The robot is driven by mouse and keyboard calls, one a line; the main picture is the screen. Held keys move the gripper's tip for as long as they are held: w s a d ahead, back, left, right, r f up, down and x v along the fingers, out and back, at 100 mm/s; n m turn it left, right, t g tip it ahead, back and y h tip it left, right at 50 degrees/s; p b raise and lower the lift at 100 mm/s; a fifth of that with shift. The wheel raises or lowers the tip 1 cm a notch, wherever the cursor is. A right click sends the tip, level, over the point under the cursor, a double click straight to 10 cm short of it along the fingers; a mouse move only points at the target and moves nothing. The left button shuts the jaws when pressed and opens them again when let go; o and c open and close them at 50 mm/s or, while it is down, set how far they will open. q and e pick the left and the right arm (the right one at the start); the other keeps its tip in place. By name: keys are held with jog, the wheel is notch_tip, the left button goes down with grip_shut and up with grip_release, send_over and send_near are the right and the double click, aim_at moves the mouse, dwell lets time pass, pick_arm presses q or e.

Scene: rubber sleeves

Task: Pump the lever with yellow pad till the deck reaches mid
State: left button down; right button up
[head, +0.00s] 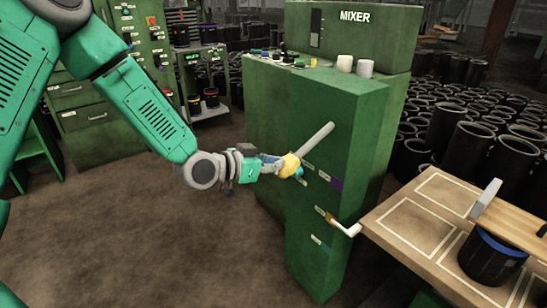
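The lever is a pale grey rod (316,137) on the front of the green MIXER cabinet (262,110). It slants down and left to a yellow pad (289,164) at its low end. My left gripper (297,171) reaches in from the left and is at the yellow pad. A cyan fingertip shows just past the pad; the other finger is hidden, so I cannot tell if the grip is closed. A second, white handle (345,228) with an orange-brown base sits lower on the cabinet. I cannot tell which part is the deck. My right gripper is not in view.
A tan bench (411,222) with pale outlined areas stands at the right. A black bucket with a blue rim (491,259) and a wooden board (517,216) are there. Many black sleeves (470,152) stand behind. The floor (150,230) at lower left is clear.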

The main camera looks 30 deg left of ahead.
pick_arm(q)
jog(key=p+v, duration=0.2)
jog(key=v, duration=0.9)
jog(key=shift+a, duration=0.3)
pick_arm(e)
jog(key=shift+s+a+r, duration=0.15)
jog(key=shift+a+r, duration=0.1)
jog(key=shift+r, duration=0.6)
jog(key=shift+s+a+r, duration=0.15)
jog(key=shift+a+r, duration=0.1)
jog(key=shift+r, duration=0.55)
pick_arm(q)
jog(key=shift+w+d+r, duration=0.1)
jog(key=shift+d, duration=0.25)
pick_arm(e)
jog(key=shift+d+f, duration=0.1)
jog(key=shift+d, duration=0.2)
pick_arm(q)
jog(key=shift+a, duration=0.3)
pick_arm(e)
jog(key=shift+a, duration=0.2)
